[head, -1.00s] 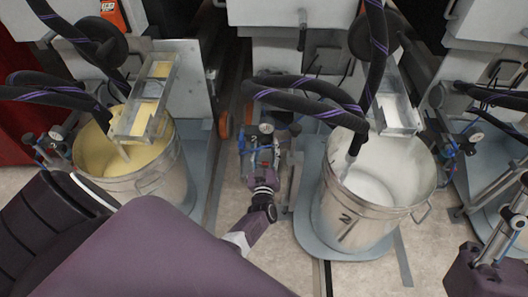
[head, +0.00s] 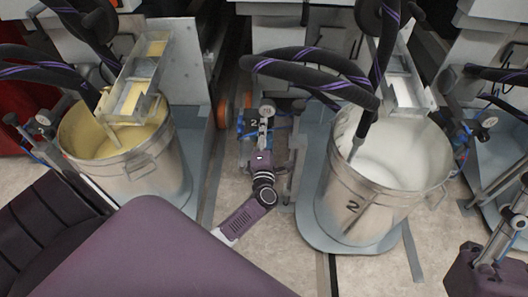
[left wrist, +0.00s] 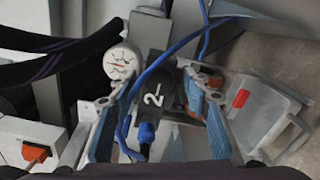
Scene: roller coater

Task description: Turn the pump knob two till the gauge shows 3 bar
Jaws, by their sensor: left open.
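The pump marked "2" (head: 253,122) stands low between the two drums. In the left wrist view, its black body (left wrist: 153,92) shows a white "2", with a blue fitting below it. I cannot clearly make out the knob. The round white gauge (left wrist: 122,61) sits beside the body, and also shows in the head view (head: 267,109). Its face has dark marks and a reddish needle, but the value is too small to read. My left gripper (left wrist: 160,100) is open, its blue-padded fingers on either side of the black body. Contact cannot be told. My right gripper (head: 500,232) shows partly at the right edge.
A drum with yellow liquid (head: 150,172) stands to the left. Thick black hoses (head: 310,60) hang above the pump. Blue tubes (left wrist: 165,62) run close to the gripper fingers.

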